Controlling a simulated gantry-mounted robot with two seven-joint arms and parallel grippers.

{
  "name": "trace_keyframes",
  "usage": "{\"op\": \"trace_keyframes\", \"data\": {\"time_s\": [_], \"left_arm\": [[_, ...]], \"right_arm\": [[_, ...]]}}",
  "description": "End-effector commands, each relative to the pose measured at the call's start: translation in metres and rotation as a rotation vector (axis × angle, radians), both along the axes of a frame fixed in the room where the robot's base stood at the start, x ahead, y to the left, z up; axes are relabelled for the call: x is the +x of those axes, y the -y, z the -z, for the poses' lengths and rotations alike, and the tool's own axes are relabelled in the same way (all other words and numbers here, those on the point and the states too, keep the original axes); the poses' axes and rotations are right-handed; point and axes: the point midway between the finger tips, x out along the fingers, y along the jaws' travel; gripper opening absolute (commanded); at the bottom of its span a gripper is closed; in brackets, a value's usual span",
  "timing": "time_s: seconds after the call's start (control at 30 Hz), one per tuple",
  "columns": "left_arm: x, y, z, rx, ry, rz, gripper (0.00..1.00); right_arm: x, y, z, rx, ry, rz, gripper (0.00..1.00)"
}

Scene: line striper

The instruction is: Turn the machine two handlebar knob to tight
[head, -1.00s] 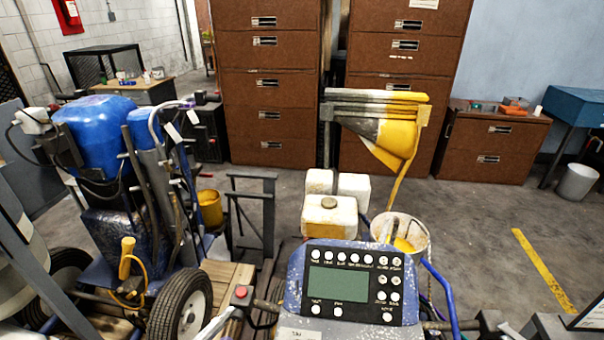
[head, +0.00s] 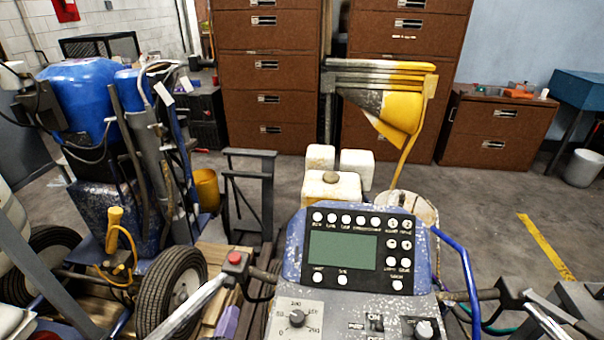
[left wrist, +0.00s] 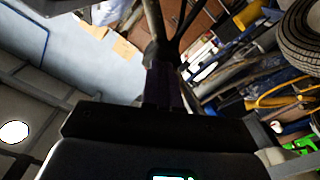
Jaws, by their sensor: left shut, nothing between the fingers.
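A striping machine with a blue, paint-spattered console (head: 343,243) stands in the lower middle of the head view. Its lower panel has a black dial knob (head: 297,318) with a scale and a pale-topped knob (head: 424,328). A left handlebar (head: 200,300) with a red button (head: 234,258) and a right handlebar (head: 545,318) reach toward me. I cannot tell which knob is the handlebar knob. My left gripper (head: 228,322) shows its purple fingers at the bottom edge, between left handlebar and dial panel, shut and empty. It shows dark in the left wrist view (left wrist: 163,85). My right gripper is out of view.
A second machine with a blue tank (head: 80,100), a black tyre (head: 172,292) and a yellow-handled hose (head: 115,225) stands close on the left. White containers (head: 330,187) and a bucket (head: 412,212) sit beyond the console. Brown cabinets (head: 265,75) line the back. Right floor is open.

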Motion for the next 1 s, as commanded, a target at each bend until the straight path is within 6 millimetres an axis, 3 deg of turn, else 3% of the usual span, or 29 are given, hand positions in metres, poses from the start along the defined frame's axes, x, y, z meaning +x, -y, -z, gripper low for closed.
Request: {"op": "trace_keyframes", "data": {"time_s": [0.13, 0.4, 1.0], "left_arm": [[0.017, 0.002, 0.002, 0.000, 0.002, 0.000, 0.00], [0.038, 0.005, -0.002, -0.001, 0.000, -0.001, 0.00], [0.045, 0.006, 0.003, 0.001, -0.008, -0.001, 0.00]], "right_arm": [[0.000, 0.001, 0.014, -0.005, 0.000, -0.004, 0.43], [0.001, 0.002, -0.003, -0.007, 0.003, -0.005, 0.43], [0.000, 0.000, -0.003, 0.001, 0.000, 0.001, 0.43]]}}
